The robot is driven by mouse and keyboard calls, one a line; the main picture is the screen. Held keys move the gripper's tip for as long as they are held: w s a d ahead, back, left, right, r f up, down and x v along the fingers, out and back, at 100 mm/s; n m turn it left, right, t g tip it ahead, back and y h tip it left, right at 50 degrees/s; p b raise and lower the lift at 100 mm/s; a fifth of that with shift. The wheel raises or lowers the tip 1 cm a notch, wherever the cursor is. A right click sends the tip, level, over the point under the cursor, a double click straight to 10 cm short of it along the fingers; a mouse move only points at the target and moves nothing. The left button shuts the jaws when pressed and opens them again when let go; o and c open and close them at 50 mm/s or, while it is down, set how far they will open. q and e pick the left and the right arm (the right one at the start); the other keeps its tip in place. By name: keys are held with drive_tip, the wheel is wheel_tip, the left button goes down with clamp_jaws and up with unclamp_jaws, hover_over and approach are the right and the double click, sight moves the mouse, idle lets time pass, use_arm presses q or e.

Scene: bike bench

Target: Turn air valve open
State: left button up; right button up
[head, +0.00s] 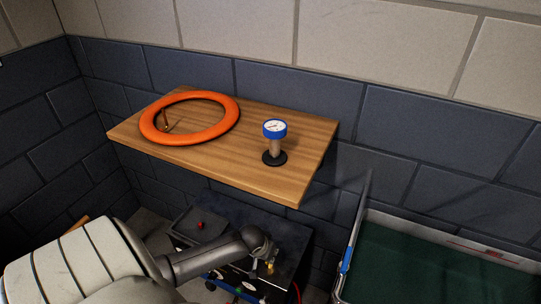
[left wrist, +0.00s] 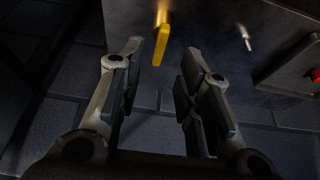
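The air valve has a yellow lever handle (left wrist: 161,45) on a dark box-like unit (left wrist: 205,25), and a small yellow part of it shows in the head view (head: 270,267). In the left wrist view the handle hangs down at a slight tilt from a brass-coloured stem. My left gripper (left wrist: 162,55) is open, with a finger on either side of the handle's line and clear gaps to both. Whether the handle lies fully between the fingertips or just beyond them I cannot tell. In the head view my left gripper (head: 260,246) is over the unit and partly hides the valve. My right gripper is not in view.
A wooden shelf (head: 230,173) above the unit holds an orange ring (head: 190,135) and a blue-rimmed gauge (head: 275,135) on a stand. A red knob (head: 199,225) is on the unit. A green-surfaced bench (head: 430,270) stands to the right.

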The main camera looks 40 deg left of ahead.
use_arm(q)
drive_tip(key=shift+b+x, duration=0.4)
drive_tip(key=shift+x, duration=2.35)
clamp_jaws()
